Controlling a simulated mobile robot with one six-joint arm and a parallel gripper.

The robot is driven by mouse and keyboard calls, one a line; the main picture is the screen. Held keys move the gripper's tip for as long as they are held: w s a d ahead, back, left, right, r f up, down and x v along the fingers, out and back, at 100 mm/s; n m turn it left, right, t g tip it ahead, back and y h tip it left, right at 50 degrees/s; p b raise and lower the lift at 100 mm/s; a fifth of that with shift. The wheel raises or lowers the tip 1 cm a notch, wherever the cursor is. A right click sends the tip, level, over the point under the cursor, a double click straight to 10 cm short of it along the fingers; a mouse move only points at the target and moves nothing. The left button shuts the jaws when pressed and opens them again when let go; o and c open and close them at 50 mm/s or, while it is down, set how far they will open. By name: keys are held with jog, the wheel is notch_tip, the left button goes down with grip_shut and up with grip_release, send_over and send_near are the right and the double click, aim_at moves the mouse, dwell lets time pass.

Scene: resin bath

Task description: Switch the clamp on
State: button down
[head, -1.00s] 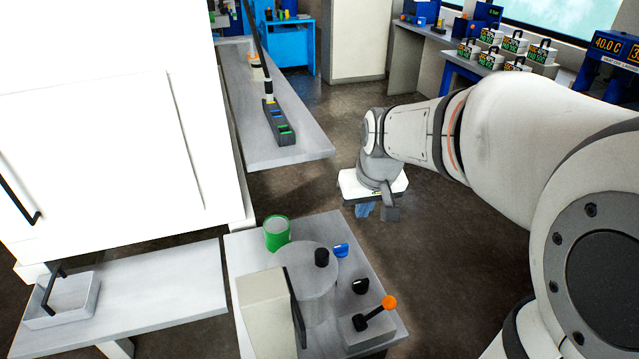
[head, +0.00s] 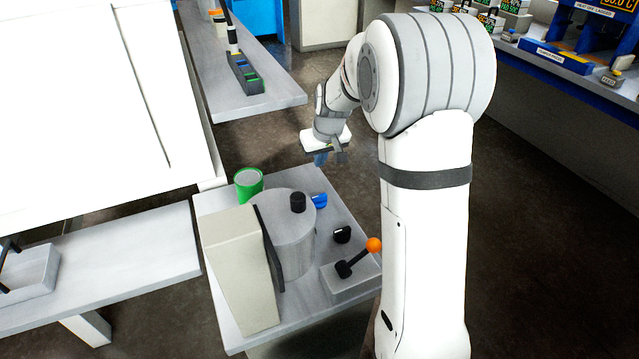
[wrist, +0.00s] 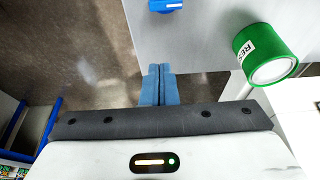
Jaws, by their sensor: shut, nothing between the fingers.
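A bench (head: 225,310) carries a grey cylinder (head: 290,245) with a black knob on top, a blue knob (head: 319,200), a black knob (head: 342,235) and a lever with an orange ball (head: 374,245) on a grey block. The lever leans up and to the right. No label shows which of these is the clamp. My gripper (head: 320,158) is shut and empty at the bench's far edge, beyond the blue knob. In the wrist view its blue fingers (wrist: 162,68) point toward the bench edge, with the blue knob (wrist: 166,5) above them and apart.
A green can (head: 249,184), its label partly readable as "RES", stands at the bench's far left corner. A beige box (head: 235,265) stands against the cylinder's left side. A large white cabinet (head: 90,110) is at the left. Open floor lies beyond the bench.

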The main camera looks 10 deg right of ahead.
aim_at(319, 200)
jog(key=x, duration=1)
jog(key=shift+s+f+b, duration=0.15)
jog(key=shift+b, duration=0.15)
jog(key=s, duration=0.2)
jog(key=shift+s+d+r, duration=0.25)
jog(key=shift+s+d, duration=0.05)
jog(key=shift+s, duration=0.05)
jog(key=shift+s+d, duration=0.1)
jog(key=shift+s, duration=0.45)
